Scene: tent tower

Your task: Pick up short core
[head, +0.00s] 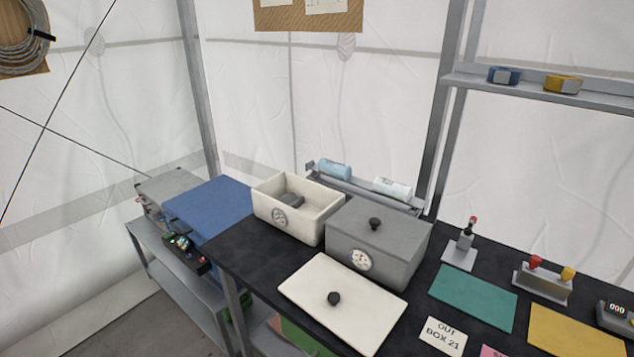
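An open cream box (263,212) stands on the black bench top with a round dial on its front. Inside it lie small dark grey pieces (292,199), at least one roughly cylindrical; they are partly hidden by the front wall. A light blue cylinder (334,169) and a white cylinder (392,188) lie in a rack behind the boxes. No label tells me which of these is the short core. Neither of my grippers is in view.
A cream lid (365,312) with a black knob lies in front of the lidded grey box (345,242). Green (472,304) and yellow (575,330) mats, a small stand (461,248) and a card (443,335) occupy the right. A blue surface (215,208) lies left.

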